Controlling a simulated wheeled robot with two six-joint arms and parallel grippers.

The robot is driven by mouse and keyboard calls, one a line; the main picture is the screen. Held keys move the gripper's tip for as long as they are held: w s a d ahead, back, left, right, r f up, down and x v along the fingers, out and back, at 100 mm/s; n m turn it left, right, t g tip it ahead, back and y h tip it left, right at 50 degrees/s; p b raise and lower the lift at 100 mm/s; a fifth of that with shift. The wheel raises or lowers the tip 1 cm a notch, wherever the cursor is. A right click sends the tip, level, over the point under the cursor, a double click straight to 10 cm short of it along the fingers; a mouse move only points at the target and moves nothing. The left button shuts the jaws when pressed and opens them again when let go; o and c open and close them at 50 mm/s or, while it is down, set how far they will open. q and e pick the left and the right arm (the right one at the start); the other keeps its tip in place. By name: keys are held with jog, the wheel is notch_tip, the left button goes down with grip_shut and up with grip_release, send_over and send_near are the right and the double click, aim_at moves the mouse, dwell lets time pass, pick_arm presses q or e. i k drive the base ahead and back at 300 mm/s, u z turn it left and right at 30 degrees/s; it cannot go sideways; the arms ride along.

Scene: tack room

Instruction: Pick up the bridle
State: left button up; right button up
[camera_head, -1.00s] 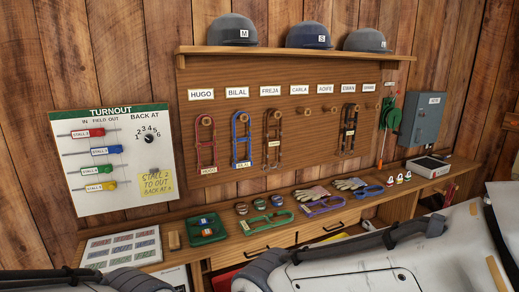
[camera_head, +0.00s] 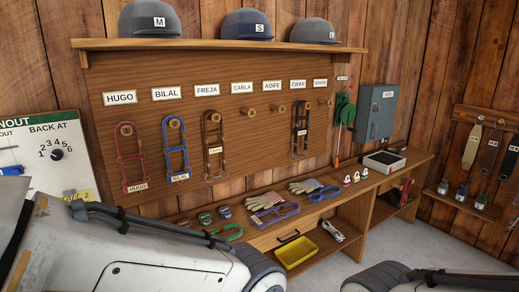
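Several bridles hang on pegs of a wooden board under name labels. A red bridle (camera_head: 131,158) hangs under HUGO, a blue bridle (camera_head: 177,150) under BILAL, a brown bridle (camera_head: 214,145) under FREJA and a black bridle (camera_head: 300,130) under EWAN. The CARLA, AOIFE and last pegs are bare. On the bench lie a green bridle (camera_head: 228,231), a purple bridle (camera_head: 275,215) and another blue bridle (camera_head: 325,194). My arm links cover the lower left and bottom right. Neither gripper shows.
A bench (camera_head: 390,176) runs below the board, with gloves (camera_head: 304,186) and small items on it. A yellow tray (camera_head: 294,251) sits on the shelf below. Helmets (camera_head: 248,24) line the top shelf. A grey box (camera_head: 377,113) and a strap rack (camera_head: 487,117) are at right.

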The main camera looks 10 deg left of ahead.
aim_at(219, 148)
jog(key=z, duration=0.2)
jog(key=i, duration=0.7)
jog(key=u, duration=0.6)
jog(key=i, duration=0.5)
jog(key=u, duration=0.45)
